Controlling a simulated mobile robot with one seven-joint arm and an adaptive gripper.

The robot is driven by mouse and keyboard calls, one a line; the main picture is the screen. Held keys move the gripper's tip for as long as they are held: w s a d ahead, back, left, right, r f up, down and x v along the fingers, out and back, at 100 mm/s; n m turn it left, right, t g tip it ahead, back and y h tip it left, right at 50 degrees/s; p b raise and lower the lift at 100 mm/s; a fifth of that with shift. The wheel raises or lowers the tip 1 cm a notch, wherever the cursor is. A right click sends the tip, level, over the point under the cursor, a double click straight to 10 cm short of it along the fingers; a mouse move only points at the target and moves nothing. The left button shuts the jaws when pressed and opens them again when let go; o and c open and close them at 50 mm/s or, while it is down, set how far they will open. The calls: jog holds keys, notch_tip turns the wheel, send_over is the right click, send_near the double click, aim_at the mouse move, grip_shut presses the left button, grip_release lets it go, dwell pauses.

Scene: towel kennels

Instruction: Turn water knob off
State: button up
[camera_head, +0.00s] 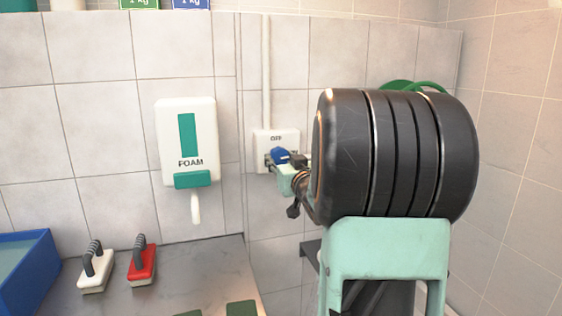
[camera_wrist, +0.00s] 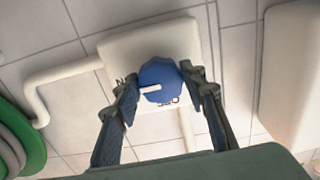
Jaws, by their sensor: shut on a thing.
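The water knob (camera_head: 280,156) is a small blue knob on a white wall plate (camera_head: 262,142) marked OFF, below a white vertical pipe. In the wrist view the blue knob (camera_wrist: 161,82) sits in front of the white plate (camera_wrist: 118,46), with a white pointer line toward the left. My gripper (camera_wrist: 158,90) has one finger on each side of the knob and is shut on it. In the head view my gripper (camera_head: 290,162) is at the plate, partly hidden by my arm. The lettering in the wrist view is mostly hidden behind the knob.
A white FOAM dispenser (camera_head: 187,140) hangs left of the plate. A white brush (camera_head: 96,267) and a red brush (camera_head: 142,262) lie on the grey counter (camera_head: 190,275), beside a blue basin (camera_head: 30,262). A green hose (camera_wrist: 18,140) is at the wrist view's left edge.

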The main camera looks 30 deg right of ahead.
jog(key=shift+f, duration=0.1)
jog(key=n+b, duration=0.3)
jog(key=shift+f+b, duration=0.15)
jog(key=shift+b, duration=0.2)
jog(key=n+b, duration=0.4)
jog(key=n, duration=0.1)
jog(key=shift+b, duration=0.4)
jog(key=n+b, duration=0.1)
jog(key=n, duration=0.1)
jog(key=n+b, duration=0.2)
jog(key=n, duration=0.1)
jog(key=shift+d+r, duration=0.1)
jog(key=shift+r, duration=0.1)
jog(key=shift+r+n+b, duration=0.15)
jog(key=shift+n+b, duration=1.2)
jog(key=shift+n, duration=0.95)
jog(key=shift+r, duration=0.1)
jog(key=o, duration=1.1)
jog(key=shift+o, duration=0.2)
jog(key=shift+r, duration=0.1)
